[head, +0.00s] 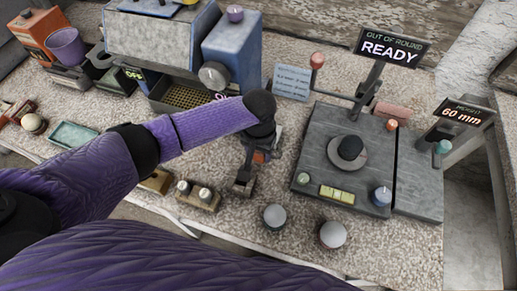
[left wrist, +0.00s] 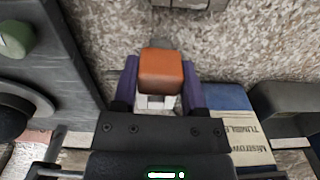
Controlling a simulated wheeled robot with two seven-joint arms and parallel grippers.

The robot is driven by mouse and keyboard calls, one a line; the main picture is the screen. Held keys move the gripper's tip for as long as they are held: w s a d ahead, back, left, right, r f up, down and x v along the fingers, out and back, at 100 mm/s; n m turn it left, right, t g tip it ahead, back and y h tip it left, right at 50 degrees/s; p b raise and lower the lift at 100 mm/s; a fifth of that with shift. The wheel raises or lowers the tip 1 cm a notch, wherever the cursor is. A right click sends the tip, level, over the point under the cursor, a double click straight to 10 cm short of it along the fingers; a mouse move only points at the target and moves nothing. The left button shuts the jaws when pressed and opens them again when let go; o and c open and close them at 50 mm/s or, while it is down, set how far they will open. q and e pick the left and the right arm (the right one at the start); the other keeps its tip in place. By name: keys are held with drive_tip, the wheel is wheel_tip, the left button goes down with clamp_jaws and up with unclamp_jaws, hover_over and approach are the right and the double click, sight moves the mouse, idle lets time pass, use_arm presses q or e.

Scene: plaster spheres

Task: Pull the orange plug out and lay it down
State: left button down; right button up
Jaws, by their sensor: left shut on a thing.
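The orange plug (left wrist: 160,72) is between the two purple fingers of my left gripper (left wrist: 160,88) in the left wrist view, with the fingers shut on its sides. A rounded grey piece shows just beyond it. In the head view the left gripper (head: 258,152) points down over the table, left of the dark measuring slab, and only a bit of the orange plug (head: 259,157) shows. Whether the plug still sits in anything is hidden by the gripper. My right gripper is not in view.
A small dark block (head: 243,184) stands just in front of the gripper. Two plaster spheres (head: 275,216) (head: 332,234) are near the front edge. The measuring slab (head: 312,160) with its READY sign (head: 391,48) is right; a blue-grey machine (head: 232,50) is behind. Speckled table around the spheres is clear.

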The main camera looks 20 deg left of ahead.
use_arm(q)
drive_tip(key=shift+f+b, duration=0.4)
drive_tip(key=shift+f, duration=0.35)
drive_tip(key=shift+c, duration=0.3)
unclamp_jaws()
wheel_tip(320, 180, up, 4)
drive_tip(key=p, duration=0.5)
drive_tip(key=shift+r, duration=0.2)
drive_tip(key=shift+f, duration=0.15)
idle(0.3)
